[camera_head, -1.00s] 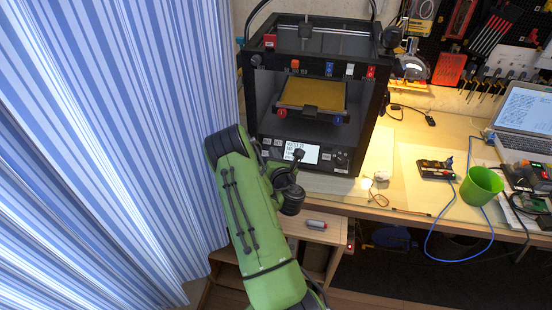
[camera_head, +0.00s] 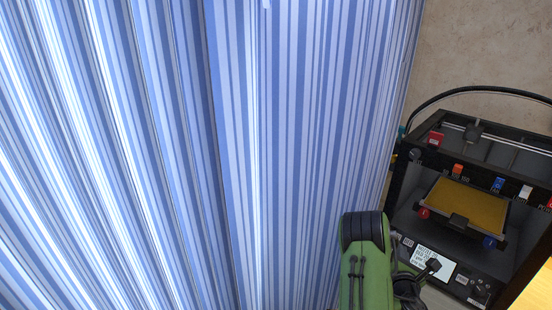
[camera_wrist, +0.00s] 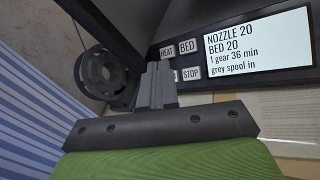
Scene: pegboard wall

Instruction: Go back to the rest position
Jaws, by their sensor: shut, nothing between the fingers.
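My gripper (camera_wrist: 157,80) shows in the wrist view with its grey fingers together and nothing between them. It points at the front of the black 3D printer, just left of the lit screen (camera_wrist: 260,45), beside the HEAT, BED and STOP buttons. The screen reads nozzle 20, bed 20, 1 gear 36 min, grey spool in. I cannot tell whether the fingers touch the printer. In the head view my green arm stands at the lower middle right, in front of the printer's left side.
The black 3D printer (camera_head: 520,165), with a yellow bed (camera_head: 465,206), stands at the right of the head view. A blue-and-white striped curtain (camera_head: 200,150) fills the left and middle. A dark round spool-like part (camera_wrist: 103,75) is left of my gripper.

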